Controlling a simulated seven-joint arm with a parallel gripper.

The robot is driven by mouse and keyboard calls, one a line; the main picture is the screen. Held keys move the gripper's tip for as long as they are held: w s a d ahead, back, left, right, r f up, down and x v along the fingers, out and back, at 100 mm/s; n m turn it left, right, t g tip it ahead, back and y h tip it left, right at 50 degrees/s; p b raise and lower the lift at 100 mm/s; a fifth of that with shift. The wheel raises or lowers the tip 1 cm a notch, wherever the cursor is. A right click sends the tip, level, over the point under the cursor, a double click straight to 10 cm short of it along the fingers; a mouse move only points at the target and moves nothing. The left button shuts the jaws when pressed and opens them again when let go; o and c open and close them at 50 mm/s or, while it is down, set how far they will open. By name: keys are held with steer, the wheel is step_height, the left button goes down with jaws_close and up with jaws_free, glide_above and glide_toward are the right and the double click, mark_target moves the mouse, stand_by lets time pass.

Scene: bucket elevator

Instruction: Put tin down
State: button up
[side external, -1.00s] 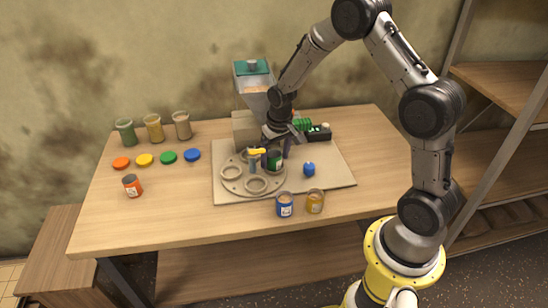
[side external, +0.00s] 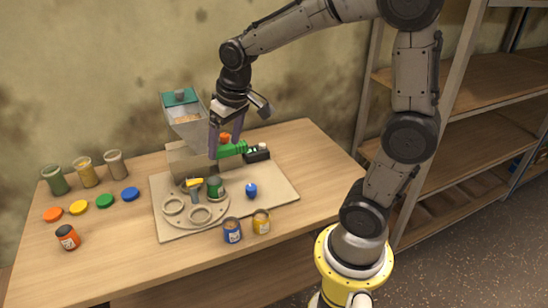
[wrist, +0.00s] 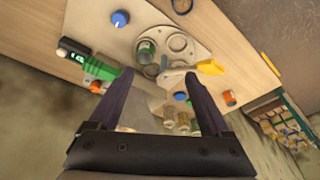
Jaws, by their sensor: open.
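A dark tin with a green label (side external: 214,187) stands upright on the round plate (side external: 201,229) with ring seats; it also shows in the wrist view (wrist: 147,50). My gripper (side external: 225,148) is open and empty, raised above and behind the tin, with its two purple fingers apart and clear of it. In the wrist view the open fingers (wrist: 157,78) have nothing held between them. Two ring seats on the plate's front and left, one of them here (side external: 173,206), are empty.
A hopper (side external: 186,118) stands behind the plate.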

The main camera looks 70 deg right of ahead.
steer(key=s+a+r+n+t, duration=0.1)
steer(key=s+a, duration=0.2)
steer(key=s, duration=0.5)
steer(key=s+a+r+n+t, duration=0.1)
steer(key=s+a+r+n, duration=0.1)
steer(key=s, duration=0.6)
steer(key=shift+s+a+r+y, duration=0.25)
steer(key=shift+s+a+y, duration=0.05)
steer(key=shift+a, duration=0.1)
